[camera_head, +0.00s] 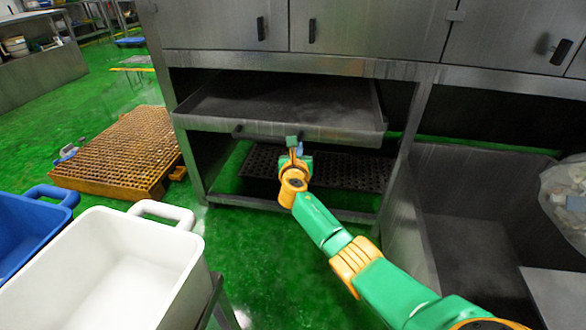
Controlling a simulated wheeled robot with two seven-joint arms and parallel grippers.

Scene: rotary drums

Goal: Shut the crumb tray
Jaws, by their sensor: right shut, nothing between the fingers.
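The crumb tray (260,100) is a wide, shallow grey metal tray in the opening below the steel cabinet. It is pulled out, with its front edge standing forward of the frame and its dark inside showing from above. A dark bar handle runs along its front face. My right gripper (293,142) is at the middle of the tray's front face, beside the handle, with its fingers shut and empty. I cannot tell whether it touches the tray. The left gripper is not in view.
A steel cabinet (370,25) stands above the tray. A dark perforated rack (325,167) lies below it. A large grey bin (465,160) is at the right. A white tub (105,265) and a blue tub (25,225) are at the lower left, near an orange grate (120,150).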

